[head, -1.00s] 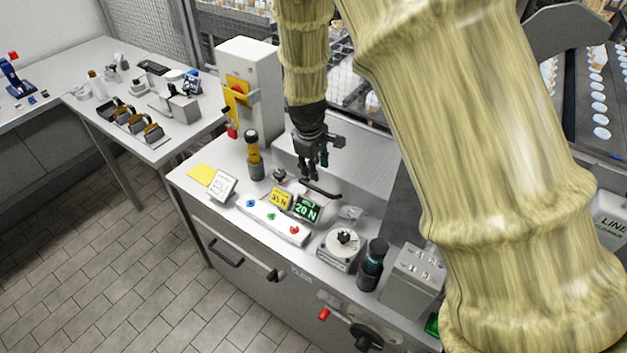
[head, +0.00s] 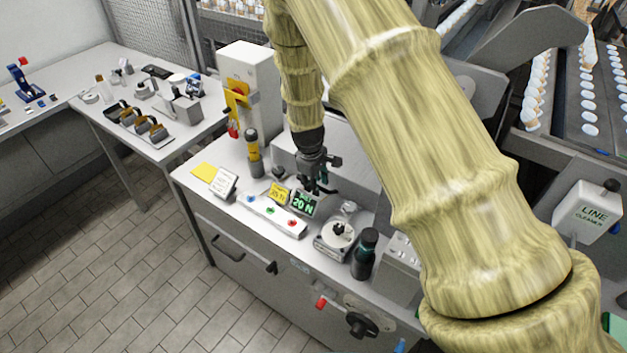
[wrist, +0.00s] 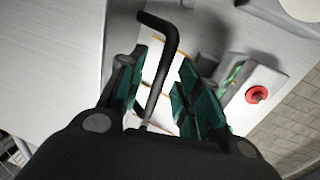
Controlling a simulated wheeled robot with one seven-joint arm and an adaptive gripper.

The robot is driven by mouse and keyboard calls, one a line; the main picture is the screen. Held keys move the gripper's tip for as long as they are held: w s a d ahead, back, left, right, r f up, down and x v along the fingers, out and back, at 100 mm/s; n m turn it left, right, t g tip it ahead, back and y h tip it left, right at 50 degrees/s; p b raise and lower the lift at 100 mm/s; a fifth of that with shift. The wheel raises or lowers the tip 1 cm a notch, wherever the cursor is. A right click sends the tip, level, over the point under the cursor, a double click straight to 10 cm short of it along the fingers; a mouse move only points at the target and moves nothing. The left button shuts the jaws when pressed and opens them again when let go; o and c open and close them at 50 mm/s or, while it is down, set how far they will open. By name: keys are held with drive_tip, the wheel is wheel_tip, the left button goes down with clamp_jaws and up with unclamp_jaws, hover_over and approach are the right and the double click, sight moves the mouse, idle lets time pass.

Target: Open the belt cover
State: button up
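The belt cover (head: 352,163) looks like the light grey housing at the back of the machine top. It appears closed. A black bent bar handle (wrist: 168,62) shows in the wrist view beside a grey surface that seems to be the cover. My gripper (head: 319,187) points down in front of the cover in the head view and hides most of the handle there. In the wrist view my gripper (wrist: 160,92) is open, its teal-padded fingers on either side of the handle's lower part. I cannot tell whether a pad touches it.
A round dial unit (head: 336,237), a dark bottle (head: 365,254) and a yellow-black post (head: 253,152) stand nearby. A red button (wrist: 257,94) shows in the wrist view.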

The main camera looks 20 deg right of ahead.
drive_tip(key=shift+s+r, duration=0.6)
drive_tip(key=shift+s, duration=0.3)
drive_tip(key=c, duration=0.4)
drive_tip(key=shift+s+r, duration=0.1)
drive_tip(key=shift+r, duration=0.1)
drive_tip(key=c, duration=0.3)
drive_tip(key=shift+w+f, duration=0.7)
drive_tip(key=shift+w, duration=0.05)
clamp_jaws()
drive_tip(key=shift+s, duration=0.1)
drive_tip(key=shift+a+r, duration=0.1)
drive_tip(key=shift+r, duration=0.2)
drive_tip(key=o, duration=0.7)
unclamp_jaws()
drive_tip(key=shift+w, duration=0.2)
drive_tip(key=shift+r, duration=0.1)
wheel_tip(320, 180, up, 12)
drive_tip(key=s+a, duration=0.1)
drive_tip(key=shift+a, duration=0.15)
